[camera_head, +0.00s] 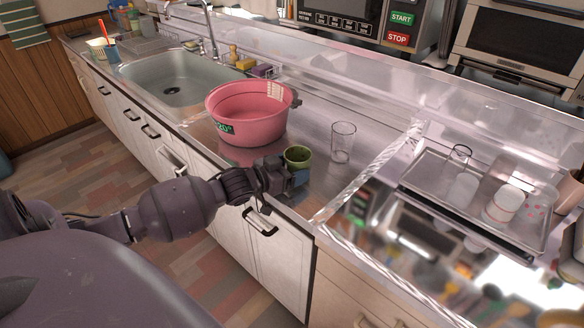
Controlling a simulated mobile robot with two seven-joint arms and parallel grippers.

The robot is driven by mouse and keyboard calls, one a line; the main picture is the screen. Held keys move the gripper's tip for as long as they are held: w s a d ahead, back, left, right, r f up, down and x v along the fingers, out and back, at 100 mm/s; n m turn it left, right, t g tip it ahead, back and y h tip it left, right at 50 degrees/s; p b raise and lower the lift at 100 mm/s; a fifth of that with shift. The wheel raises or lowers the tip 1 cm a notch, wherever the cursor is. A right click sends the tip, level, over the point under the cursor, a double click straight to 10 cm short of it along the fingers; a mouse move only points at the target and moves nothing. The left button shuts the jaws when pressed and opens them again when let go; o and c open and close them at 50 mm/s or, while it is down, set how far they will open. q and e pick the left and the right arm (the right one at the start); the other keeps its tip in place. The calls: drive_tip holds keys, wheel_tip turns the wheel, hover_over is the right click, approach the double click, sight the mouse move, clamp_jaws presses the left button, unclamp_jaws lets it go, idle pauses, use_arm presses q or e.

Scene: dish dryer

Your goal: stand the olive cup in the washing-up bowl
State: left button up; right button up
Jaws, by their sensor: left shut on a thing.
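The olive cup (297,155) is upright at the front part of the steel counter, just right of the washing-up bowl. My left gripper (295,172) is shut on the olive cup; its fingers hide the cup's lower part, so I cannot tell whether the cup touches the counter. The washing-up bowl (247,130) is pink and round, and stands on the counter behind and to the left of the gripper. My right gripper is not in view.
A clear glass (343,142) stands right of the olive cup. A sink (180,80) with a tap lies left of the bowl. A metal tray (440,187) with several cups is at the right, past a transparent divider (375,170). Bare counter lies between bowl and glass.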

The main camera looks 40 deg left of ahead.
use_arm(q)
drive_tip(key=o, duration=1.1)
drive_tip(key=shift+f, duration=0.1)
drive_tip(key=shift+c, duration=0.2)
